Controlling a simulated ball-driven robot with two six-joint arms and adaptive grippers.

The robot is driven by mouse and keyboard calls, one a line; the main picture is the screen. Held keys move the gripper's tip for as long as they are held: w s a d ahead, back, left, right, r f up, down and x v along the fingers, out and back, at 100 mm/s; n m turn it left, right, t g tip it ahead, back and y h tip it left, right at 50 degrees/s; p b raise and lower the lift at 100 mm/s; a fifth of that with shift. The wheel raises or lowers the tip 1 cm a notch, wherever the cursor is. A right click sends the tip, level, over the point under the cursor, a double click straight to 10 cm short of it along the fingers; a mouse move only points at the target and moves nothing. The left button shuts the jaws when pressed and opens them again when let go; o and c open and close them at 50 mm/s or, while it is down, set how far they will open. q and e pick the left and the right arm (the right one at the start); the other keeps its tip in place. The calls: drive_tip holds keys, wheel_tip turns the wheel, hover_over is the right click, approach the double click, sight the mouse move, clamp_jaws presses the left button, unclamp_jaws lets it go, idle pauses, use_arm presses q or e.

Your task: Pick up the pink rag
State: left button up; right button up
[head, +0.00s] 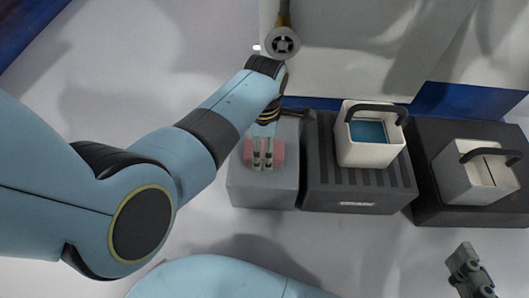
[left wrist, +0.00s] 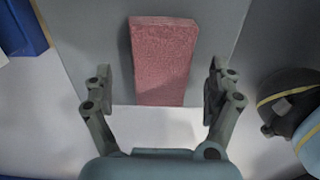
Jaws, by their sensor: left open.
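The pink rag (head: 278,153) is a flat, block-like piece on the light grey box (head: 290,190) at the left of the row in the head view. In the left wrist view the pink rag (left wrist: 165,62) is upright in the picture's middle. My left gripper (head: 263,164) is over the rag and hides part of it. In the left wrist view my left gripper (left wrist: 160,78) is open, with one finger on each side of the rag and a gap to both. My right gripper (head: 470,270) is partly visible at the lower right; its opening is unclear.
Right of the grey box stands a dark ribbed box (head: 330,185) bearing a white bucket (head: 368,152) with a blue inside. Farther right, a black box (head: 430,205) bears another white container (head: 470,182). A light panel stands behind the row.

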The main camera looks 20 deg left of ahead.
use_arm(q)
drive_tip(key=shift+f+b, duration=0.7)
drive_tip(key=shift+f, duration=0.1)
drive_tip(key=c, duration=1.2)
use_arm(e)
drive_tip(key=w+a+r+n+t+y, duration=0.1)
drive_tip(key=w+r+t, duration=0.4)
drive_tip(key=r, duration=0.5)
drive_tip(key=shift+w, duration=0.6)
